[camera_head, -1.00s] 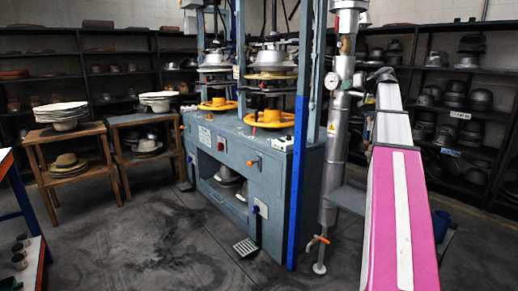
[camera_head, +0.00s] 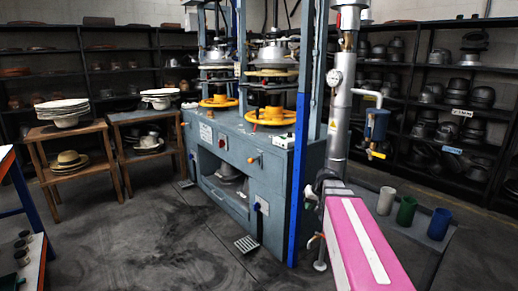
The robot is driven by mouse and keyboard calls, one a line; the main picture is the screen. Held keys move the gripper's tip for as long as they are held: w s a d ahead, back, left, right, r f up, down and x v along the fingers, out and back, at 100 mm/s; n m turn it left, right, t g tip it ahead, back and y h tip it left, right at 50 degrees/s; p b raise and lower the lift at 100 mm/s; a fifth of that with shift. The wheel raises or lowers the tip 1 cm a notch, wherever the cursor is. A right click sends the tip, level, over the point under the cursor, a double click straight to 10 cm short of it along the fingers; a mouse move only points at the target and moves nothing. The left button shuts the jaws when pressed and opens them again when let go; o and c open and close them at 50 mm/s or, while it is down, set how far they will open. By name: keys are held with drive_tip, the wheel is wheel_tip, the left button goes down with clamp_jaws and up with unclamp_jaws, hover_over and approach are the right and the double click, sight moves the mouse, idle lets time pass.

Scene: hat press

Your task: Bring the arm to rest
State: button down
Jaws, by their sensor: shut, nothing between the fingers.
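My pink and white arm (camera_head: 365,245) reaches up from the lower right of the head view. My gripper (camera_head: 322,185) is at its far end, small and dark, in front of the lower part of the silver pipe. It is shut with nothing held. Its fingers are small and partly hidden by the wrist.
The blue-grey hat press (camera_head: 235,165) with yellow rings stands left of my arm. A silver pipe (camera_head: 342,110) and a blue canister (camera_head: 376,125) rise behind it. White (camera_head: 386,201), green (camera_head: 406,210) and blue (camera_head: 438,224) cups stand on a grey table at right.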

drive_tip(key=s+a+f+g+h, duration=0.3)
drive_tip(key=s+f, duration=0.9)
drive_tip(key=s, duration=0.3)
drive_tip(key=shift+s+f, duration=0.3)
drive_tip(key=shift+f, duration=0.1)
